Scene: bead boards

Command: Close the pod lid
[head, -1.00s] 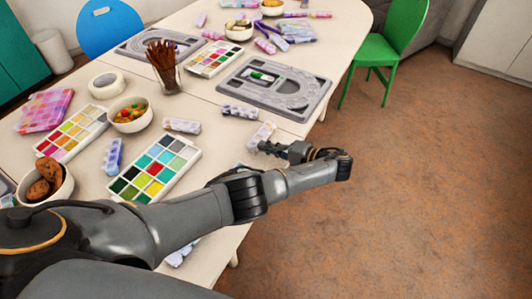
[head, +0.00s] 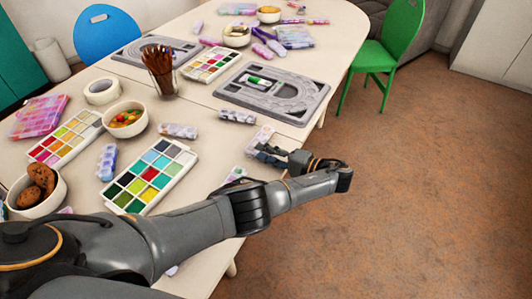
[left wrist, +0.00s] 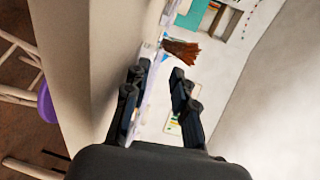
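A pale lilac bead pod (head: 264,134) lies near the table's front edge in the head view, partly covered by my left gripper (head: 264,154). Whether its lid is up or down is too small to tell. My left gripper reaches in low over the edge, its dark fingers at the pod's near end. In the left wrist view the two fingers (left wrist: 160,95) stand apart. A thin pale strip, perhaps the pod, shows close to the left finger; I cannot tell if they touch. My right gripper is not in view.
Similar pods (head: 178,130) lie around the white table. A paint palette (head: 171,168), a cookie bowl (head: 49,204) and a bead bowl (head: 125,133) stand at left. A grey bead board (head: 308,108) lies behind. Floor (head: 400,200) is open at right.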

